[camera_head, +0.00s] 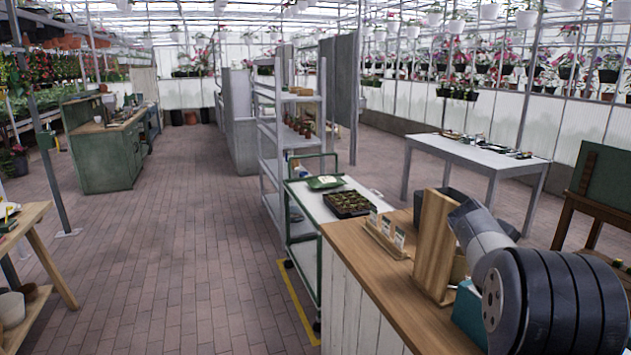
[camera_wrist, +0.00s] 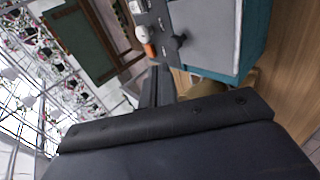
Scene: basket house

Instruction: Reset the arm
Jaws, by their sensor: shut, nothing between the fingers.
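My gripper (camera_wrist: 157,84) shows in the wrist view with its two dark fingers together and nothing between them. The fingers point towards a box with a grey top and teal side (camera_wrist: 212,35), with a gap I cannot judge. In the head view, part of my arm (camera_head: 540,300), grey and dark with a ribbed round joint, fills the lower right over the wooden counter (camera_head: 365,265). The gripper fingers themselves do not show in the head view.
On the counter stand a tall wooden block (camera_head: 434,246) and a wooden holder with cards (camera_head: 385,238), close left of my arm. A cart (camera_head: 302,213) with a seedling tray (camera_head: 348,204) stands beyond. The brick floor (camera_head: 190,240) to the left is open.

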